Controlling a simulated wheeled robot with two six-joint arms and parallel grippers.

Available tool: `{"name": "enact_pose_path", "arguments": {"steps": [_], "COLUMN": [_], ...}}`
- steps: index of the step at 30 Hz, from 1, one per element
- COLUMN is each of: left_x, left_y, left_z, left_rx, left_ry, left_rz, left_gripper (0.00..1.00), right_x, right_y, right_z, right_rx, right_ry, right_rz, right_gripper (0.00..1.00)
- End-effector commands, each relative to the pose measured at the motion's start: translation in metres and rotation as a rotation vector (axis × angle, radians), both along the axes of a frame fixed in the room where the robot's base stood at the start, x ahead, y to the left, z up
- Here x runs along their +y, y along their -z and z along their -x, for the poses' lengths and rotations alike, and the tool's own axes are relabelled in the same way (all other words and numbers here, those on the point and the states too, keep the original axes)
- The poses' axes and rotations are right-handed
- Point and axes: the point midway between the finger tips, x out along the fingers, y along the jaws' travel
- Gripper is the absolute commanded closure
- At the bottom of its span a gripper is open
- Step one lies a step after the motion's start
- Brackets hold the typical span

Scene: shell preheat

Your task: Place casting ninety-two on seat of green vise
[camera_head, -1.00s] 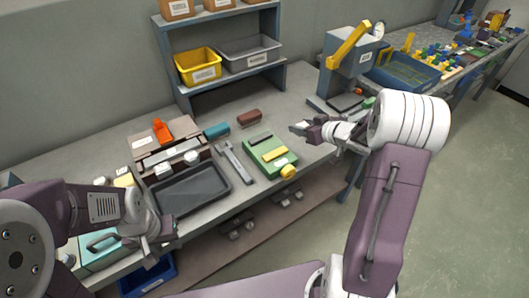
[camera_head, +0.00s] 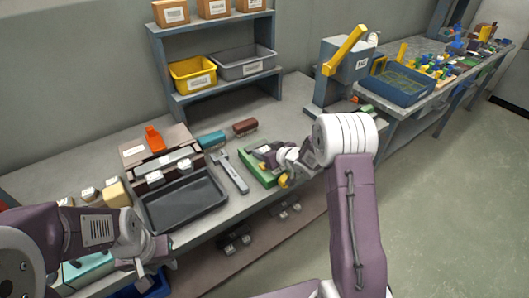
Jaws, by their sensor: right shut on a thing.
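The green vise (camera_head: 252,170) stands on the workbench at centre, with its yellow knob (camera_head: 284,181) at the front. My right gripper (camera_head: 262,154) is over the vise and covers most of its top. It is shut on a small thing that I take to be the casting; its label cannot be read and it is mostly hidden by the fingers. Whether it touches the vise seat cannot be told. My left gripper (camera_head: 146,277) is low at the left, by the bench's front edge, away from the vise; its fingers are too small to tell open from shut.
A wrench (camera_head: 231,172) and a black tray (camera_head: 185,198) lie left of the vise. A teal brush (camera_head: 212,140) and a red-brown brush (camera_head: 245,127) lie behind it. A blue press (camera_head: 345,70) stands right of the shelf.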

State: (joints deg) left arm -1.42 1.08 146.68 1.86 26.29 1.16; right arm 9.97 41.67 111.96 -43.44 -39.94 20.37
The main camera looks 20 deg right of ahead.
Motion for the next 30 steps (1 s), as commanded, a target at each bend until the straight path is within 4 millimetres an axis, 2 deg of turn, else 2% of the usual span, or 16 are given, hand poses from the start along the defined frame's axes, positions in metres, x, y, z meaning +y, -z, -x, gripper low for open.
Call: {"name": "enact_pose_path", "arguments": {"steps": [9, 10, 12, 23, 26, 30], "left_x": [0.000, 0.000, 0.000, 0.000, 0.000, 0.000], "left_y": [0.003, 0.002, 0.002, -0.003, -0.003, -0.006], "left_z": [0.000, 0.000, 0.000, 0.000, 0.000, 0.000], "left_rx": [0.000, 0.000, 0.000, 0.000, 0.000, 0.000], "left_ry": [0.000, 0.000, 0.000, 0.000, 0.000, 0.000], "left_rz": [0.000, 0.000, 0.000, 0.000, 0.000, 0.000], "left_gripper": [0.64, 0.64, 0.64, 0.64, 0.64, 0.64], "right_x": [0.000, 0.000, 0.000, 0.000, -0.005, -0.015], "right_y": [0.003, 0.002, 0.002, -0.004, -0.009, -0.025], "right_z": [0.000, 0.000, 0.000, 0.000, 0.009, 0.035], "right_rx": [-0.001, -0.001, -0.001, -0.001, -0.001, -0.001], "right_ry": [0.001, 0.001, 0.001, 0.000, 0.003, 0.004], "right_rz": [0.000, 0.000, 0.000, 0.001, 0.000, 0.001], "right_gripper": [0.97, 0.47, 0.31, 0.31, 0.31, 0.31]}}
